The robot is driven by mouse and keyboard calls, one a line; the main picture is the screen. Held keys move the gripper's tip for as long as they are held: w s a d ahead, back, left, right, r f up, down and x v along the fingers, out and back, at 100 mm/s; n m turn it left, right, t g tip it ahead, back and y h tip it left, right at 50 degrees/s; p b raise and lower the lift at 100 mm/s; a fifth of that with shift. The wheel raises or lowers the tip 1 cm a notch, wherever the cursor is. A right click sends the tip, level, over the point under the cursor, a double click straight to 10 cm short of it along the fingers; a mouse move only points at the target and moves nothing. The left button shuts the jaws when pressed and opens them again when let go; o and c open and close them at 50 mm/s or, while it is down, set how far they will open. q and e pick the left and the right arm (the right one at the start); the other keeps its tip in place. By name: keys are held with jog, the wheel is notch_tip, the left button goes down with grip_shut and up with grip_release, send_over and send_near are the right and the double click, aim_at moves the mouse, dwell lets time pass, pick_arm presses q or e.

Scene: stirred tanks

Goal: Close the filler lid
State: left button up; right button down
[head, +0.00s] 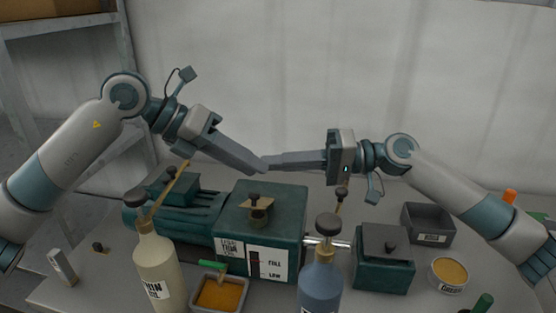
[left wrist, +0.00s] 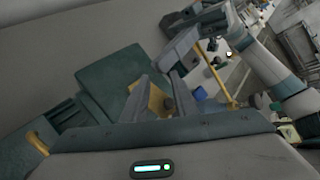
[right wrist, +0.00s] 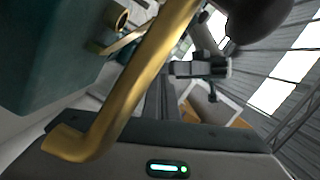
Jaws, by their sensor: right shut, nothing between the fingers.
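The filler (head: 259,216) is a short brass neck on top of the green gear housing (head: 233,207). Its tan lid (head: 256,203) is a small plate with a dark knob; from here I cannot tell its exact angle. The lid also shows in the left wrist view (left wrist: 155,101), beyond the fingers. My left gripper (head: 260,166) is above the housing with its fingers apart and empty. My right gripper (head: 268,162) reaches in from the right, shut and empty. Its tips overlap the left ones in the head view; I cannot tell whether they touch.
A cream bottle (head: 158,265) and a blue bottle (head: 320,282), both with brass spouts, stand in front. An amber-filled tray (head: 219,306) lies between them. A green lidded box (head: 383,272), a grey bin (head: 428,222) and a round tub (head: 449,285) are at right.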

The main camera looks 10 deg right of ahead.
pick_arm(q)
jog(key=shift+w+r, duration=0.3)
jog(key=shift+r, duration=0.15)
pick_arm(e)
jog(key=shift+s+a+f+g, duration=0.3)
jog(key=shift+s+a+f, duration=0.05)
jog(key=shift+s+a, duration=0.1)
pick_arm(q)
jog(key=v, duration=1.1)
jog(key=shift+s+a, duration=0.3)
jog(key=shift+a, duration=0.05)
pick_arm(e)
jog(key=shift+w+d+r, duration=0.2)
jog(key=shift+w+d, duration=0.05)
jog(key=shift+d, duration=0.05)
